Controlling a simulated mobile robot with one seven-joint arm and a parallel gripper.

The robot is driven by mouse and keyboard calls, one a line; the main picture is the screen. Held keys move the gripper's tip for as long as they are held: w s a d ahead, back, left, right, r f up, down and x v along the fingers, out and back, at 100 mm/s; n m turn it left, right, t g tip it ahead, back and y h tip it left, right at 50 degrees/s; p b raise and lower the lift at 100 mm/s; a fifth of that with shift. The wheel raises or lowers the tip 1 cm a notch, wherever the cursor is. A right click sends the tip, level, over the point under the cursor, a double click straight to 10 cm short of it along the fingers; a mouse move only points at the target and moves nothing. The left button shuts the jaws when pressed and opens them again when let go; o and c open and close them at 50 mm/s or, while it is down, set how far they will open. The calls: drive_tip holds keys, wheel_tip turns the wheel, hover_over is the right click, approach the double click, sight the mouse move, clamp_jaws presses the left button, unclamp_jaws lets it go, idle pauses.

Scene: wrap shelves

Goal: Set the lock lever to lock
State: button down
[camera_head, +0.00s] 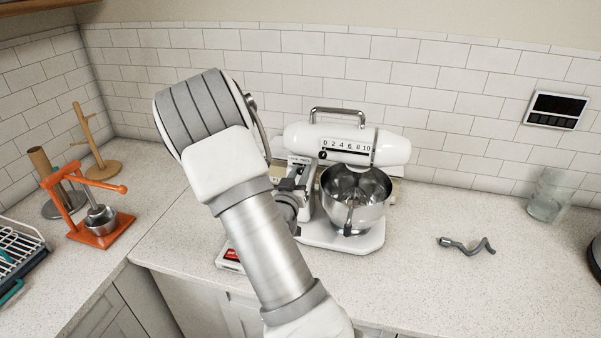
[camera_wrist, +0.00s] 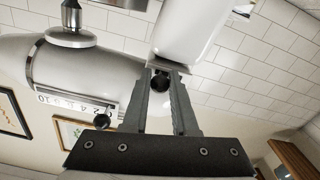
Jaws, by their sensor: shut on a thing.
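A white stand mixer (camera_head: 395,148) with a numbered dial strip stands on the counter, its head level above a steel bowl (camera_head: 372,187). My gripper (camera_head: 291,184) is at the left side of the mixer's column, partly hidden by my arm. In the wrist view, my gripper (camera_wrist: 160,88) is shut on a small round black knob (camera_wrist: 160,82), which looks like the end of the lock lever, close to where the mixer head (camera_wrist: 120,75) meets the white column (camera_wrist: 190,30). The lever's shaft is hidden. A separate black dial knob (camera_wrist: 102,119) sits by the number strip, apart from the fingers.
A dough hook (camera_head: 467,245) and a glass jar (camera_head: 547,195) are on the counter at right. A red-and-white box (camera_head: 229,258) lies by the mixer base. An orange press (camera_head: 100,222) and a wooden stand (camera_head: 97,150) are at left. The counter right of the bowl is mostly clear.

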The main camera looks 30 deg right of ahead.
sight(294, 162)
drive_tip(key=shift+w+a+b, duration=0.75)
drive_tip(key=shift+w+a, duration=0.25)
drive_tip(key=shift+w, duration=0.1)
drive_tip(key=c, duration=0.7)
unclamp_jaws()
drive_tip(key=shift+a, duration=0.1)
drive_tip(key=shift+b+v, duration=0.6)
drive_tip(key=shift+v, duration=8.05)
